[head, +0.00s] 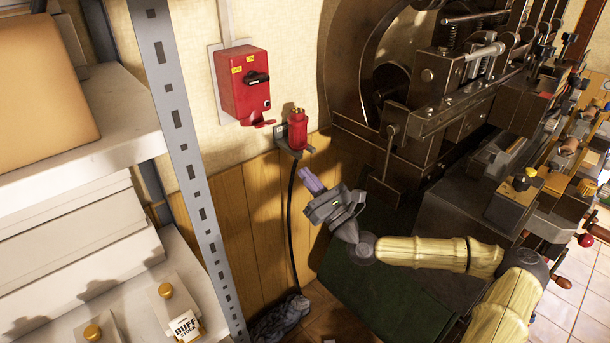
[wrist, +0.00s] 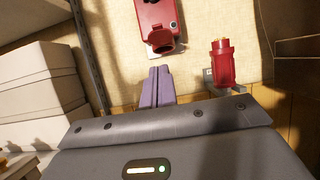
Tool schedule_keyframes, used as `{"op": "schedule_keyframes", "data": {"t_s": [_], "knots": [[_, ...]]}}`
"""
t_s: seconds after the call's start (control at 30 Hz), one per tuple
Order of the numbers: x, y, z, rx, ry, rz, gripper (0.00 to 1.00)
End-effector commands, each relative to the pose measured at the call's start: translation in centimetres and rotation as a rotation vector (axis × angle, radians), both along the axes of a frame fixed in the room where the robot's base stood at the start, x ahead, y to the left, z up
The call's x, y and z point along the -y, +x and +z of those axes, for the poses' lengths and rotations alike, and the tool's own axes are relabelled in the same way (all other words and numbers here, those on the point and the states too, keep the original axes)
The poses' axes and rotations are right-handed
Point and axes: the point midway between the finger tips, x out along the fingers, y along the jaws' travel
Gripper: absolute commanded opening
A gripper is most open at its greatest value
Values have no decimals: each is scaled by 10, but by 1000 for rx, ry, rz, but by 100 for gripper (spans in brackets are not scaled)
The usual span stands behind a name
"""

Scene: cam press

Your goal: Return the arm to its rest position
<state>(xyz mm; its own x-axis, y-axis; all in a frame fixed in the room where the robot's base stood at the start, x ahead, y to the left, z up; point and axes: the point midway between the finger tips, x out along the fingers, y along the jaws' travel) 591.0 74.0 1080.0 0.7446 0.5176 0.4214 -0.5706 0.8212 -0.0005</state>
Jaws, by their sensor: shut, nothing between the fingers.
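My gripper (head: 311,181) is shut and empty, with its purple fingers together. It is in the air in front of the wood-panelled wall, below the red plug and the red switch box. In the wrist view the shut fingers (wrist: 157,86) point at the wall below the switch box. My arm reaches in from the lower right of the head view, in front of the machine. The fingers look apart from everything around them.
A red switch box (head: 243,84) with a black handle hangs on the wall. A red plug (head: 297,130) stands on a small bracket (head: 292,150), a black cable below it. A shelf rack (head: 182,130) is at left. The large metal press (head: 440,110) is at right.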

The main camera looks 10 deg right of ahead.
Motion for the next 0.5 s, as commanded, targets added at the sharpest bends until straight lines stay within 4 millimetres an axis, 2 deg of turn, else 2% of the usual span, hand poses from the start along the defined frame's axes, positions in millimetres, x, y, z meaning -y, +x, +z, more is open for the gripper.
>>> {"op": "schedule_keyframes", "data": {"t_s": [0.17, 0.27, 0.37, 0.5], "knots": [[1, 0, 0, 0, -5, -2, 0], [-9, -2, -5, -5, -49, 12, 0], [-32, -7, -19, -12, -168, 45, 0], [-72, -25, -53, -11, -439, 124, 0]]}}
